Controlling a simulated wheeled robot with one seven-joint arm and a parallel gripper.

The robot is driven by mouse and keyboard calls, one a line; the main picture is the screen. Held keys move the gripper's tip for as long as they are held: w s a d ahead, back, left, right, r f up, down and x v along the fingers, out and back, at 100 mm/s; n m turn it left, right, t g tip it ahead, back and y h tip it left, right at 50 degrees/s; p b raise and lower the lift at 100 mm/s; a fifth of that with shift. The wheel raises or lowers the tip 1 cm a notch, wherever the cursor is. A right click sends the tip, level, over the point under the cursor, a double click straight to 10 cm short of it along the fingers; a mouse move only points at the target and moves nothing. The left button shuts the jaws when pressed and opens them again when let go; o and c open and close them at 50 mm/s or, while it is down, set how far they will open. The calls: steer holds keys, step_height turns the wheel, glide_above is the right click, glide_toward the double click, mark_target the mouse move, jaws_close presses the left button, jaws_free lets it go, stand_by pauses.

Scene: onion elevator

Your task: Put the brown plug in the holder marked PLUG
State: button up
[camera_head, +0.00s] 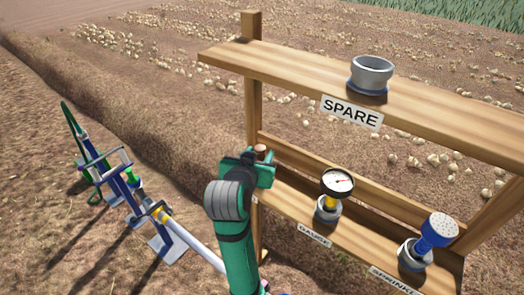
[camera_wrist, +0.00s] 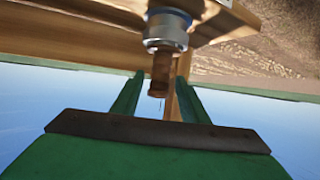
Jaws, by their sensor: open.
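The brown plug (camera_wrist: 160,72) stands at a grey metal holder (camera_wrist: 167,30) with a blue band, in the wrist view, which looks upside down. The plug sticks out of the holder's mouth; how deep it sits cannot be told. My gripper (camera_wrist: 161,82) is open, with one green finger on each side of the plug. In the head view the brown top of the plug (camera_head: 261,150) shows above my gripper (camera_head: 264,168) at the left end of the lower shelf. My gripper and arm hide the holder there, and no PLUG label is visible.
The wooden rack's lower shelf (camera_head: 287,212) also bears a gauge (camera_head: 337,184) and a blue sprinkler head (camera_head: 436,233) in holders. An empty SPARE holder (camera_head: 371,74) stands on the upper shelf. A blue pipe stand (camera_head: 124,190) is on the soil at left.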

steer(key=v, duration=0.7)
stand_by(0.4)
